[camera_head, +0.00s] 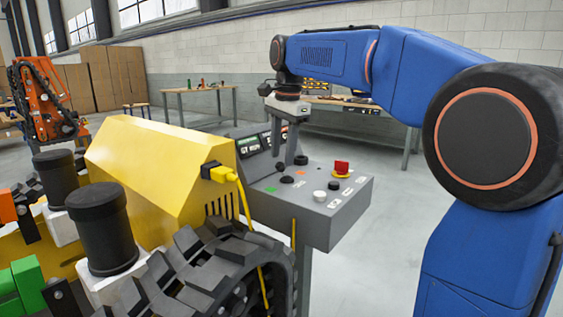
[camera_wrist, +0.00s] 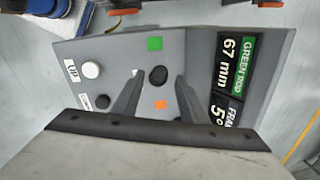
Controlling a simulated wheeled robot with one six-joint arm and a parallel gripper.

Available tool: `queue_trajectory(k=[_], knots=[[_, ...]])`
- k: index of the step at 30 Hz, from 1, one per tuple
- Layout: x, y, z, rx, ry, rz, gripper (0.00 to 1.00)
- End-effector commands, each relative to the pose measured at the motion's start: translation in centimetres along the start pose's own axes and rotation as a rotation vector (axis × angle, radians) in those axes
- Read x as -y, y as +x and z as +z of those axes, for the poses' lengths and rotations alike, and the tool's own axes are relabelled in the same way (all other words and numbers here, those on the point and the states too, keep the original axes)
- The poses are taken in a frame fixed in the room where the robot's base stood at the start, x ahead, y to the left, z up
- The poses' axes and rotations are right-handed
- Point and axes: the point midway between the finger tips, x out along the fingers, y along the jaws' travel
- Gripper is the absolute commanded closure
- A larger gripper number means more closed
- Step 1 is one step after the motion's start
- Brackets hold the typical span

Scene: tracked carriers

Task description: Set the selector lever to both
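The selector lever's black knob (camera_wrist: 157,75) sits on the sloped grey console (camera_head: 330,222), between a green mark (camera_wrist: 154,43) and an orange mark (camera_wrist: 161,104). In the head view it is a small dark knob (camera_head: 286,179) below the fingers. A small white label lies beside it, too small to read. My gripper (camera_head: 290,162) points down over the console, its fingers open. In the wrist view its fingertips (camera_wrist: 159,76) lie on either side of the knob, with a gap on both sides. The fingers appear above the knob and not gripping it.
The console also carries a white button (camera_head: 319,196), a black button (camera_head: 333,185) and a red stop button (camera_head: 341,168). Display panels (camera_wrist: 234,65) stand beside the lever. A yellow tracked carrier (camera_head: 155,170) with a yellow cable is close on the left.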

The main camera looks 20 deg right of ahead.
Motion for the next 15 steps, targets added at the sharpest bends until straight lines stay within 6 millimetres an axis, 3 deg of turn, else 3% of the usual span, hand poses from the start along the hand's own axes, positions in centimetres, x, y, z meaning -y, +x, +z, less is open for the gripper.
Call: queue_trajectory(k=[6, 15], knots=[[0.0, 2.5, 0.0, 0.000, 0.000, 0.000, 0.61], [0.0, 3.3, 0.0, 0.000, 0.000, 0.000, 0.61]])
